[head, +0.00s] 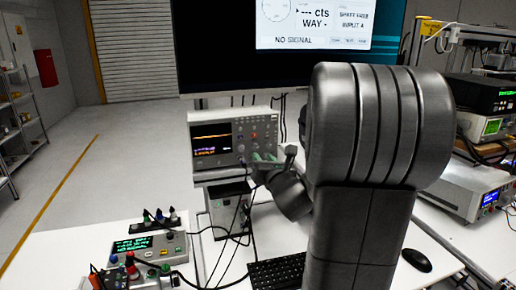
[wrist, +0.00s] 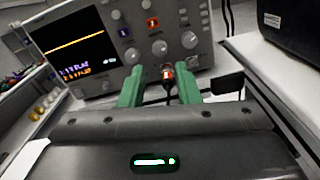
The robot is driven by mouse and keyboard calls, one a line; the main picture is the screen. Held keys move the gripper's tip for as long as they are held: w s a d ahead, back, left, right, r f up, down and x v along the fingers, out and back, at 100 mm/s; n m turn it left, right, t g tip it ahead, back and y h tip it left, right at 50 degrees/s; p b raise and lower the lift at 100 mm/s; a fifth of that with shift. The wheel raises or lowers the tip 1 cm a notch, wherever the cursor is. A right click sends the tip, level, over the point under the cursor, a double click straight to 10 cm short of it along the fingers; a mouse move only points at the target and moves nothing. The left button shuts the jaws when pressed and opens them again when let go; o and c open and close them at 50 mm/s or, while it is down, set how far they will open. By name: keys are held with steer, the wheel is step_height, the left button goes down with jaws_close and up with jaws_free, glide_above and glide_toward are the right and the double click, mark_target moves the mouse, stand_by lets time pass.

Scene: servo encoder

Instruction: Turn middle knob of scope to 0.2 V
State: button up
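The scope (head: 222,138) stands on a bench in the head view, its screen lit with a yellow trace. In the wrist view the scope (wrist: 112,14) fills the upper left and looks tilted. A row of three grey knobs shows there, with the middle knob (wrist: 160,47) just beyond my fingertips. My gripper (wrist: 159,69) is open, its green fingers apart below and to either side of that knob, not visibly touching it. A red-tipped connector with a cable (wrist: 167,74) shows between the fingers. In the head view my gripper (head: 265,158) is at the scope's lower right. The voltage readout is too small to read.
Cables hang from the scope's front. A dark instrument (wrist: 290,22) stands right of the scope. A box with a green display (head: 148,248) and a keyboard (head: 276,272) lie on the front table. A monitor (head: 230,60) hangs above.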

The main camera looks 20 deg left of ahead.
mark_target(255, 148)
steer(key=p+x, duration=0.1)
steer(key=x, duration=0.6)
steer(key=shift+w+a+p, duration=0.1)
steer(key=shift+a+p, duration=0.05)
steer(key=shift+p, duration=0.15)
jaws_close()
